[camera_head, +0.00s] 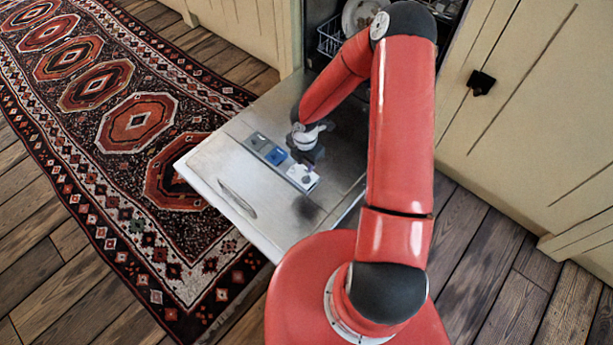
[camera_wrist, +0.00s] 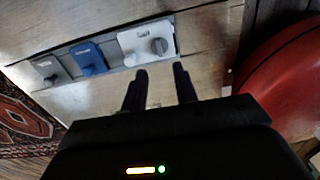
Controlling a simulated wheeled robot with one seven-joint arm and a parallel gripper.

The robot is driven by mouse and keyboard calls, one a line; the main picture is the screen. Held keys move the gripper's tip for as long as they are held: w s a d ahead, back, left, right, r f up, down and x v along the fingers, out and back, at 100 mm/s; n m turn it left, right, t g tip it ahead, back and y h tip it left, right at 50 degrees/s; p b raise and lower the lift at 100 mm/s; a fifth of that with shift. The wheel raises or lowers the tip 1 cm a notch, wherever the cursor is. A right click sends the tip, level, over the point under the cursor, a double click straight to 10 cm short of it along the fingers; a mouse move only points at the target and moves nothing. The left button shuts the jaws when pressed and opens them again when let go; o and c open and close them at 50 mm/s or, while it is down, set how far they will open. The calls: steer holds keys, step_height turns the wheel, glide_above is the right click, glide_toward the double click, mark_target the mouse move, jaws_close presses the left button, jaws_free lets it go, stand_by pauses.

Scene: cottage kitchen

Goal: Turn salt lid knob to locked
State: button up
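Three lids sit in a row on the inner face of the lowered dishwasher door (camera_head: 228,160): grey (camera_head: 257,140), blue (camera_head: 275,156) and white (camera_head: 302,178). The wrist view also shows the grey (camera_wrist: 49,69), blue (camera_wrist: 88,57) and white (camera_wrist: 134,38) lids. Their printed labels are too small to read, so I cannot tell which says salt. The white lid bears a round dark-grey knob (camera_wrist: 158,46); its setting is unclear. My gripper (camera_wrist: 160,70) is open and empty, its fingers apart, just short of the white lid and apparently not touching it.
A dish rack (camera_head: 331,36) with plates stands inside the dishwasher behind the door. Cream cabinets (camera_head: 540,100) flank it. A patterned rug (camera_head: 135,125) covers the wooden floor at left. The door has a handle-like slot (camera_head: 237,198) near its outer edge.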

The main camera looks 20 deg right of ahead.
mark_target(305, 178)
step_height(305, 178, down, 8)
steer(key=shift+f+b, duration=0.1)
steer(key=shift+b, duration=0.65)
jaws_close()
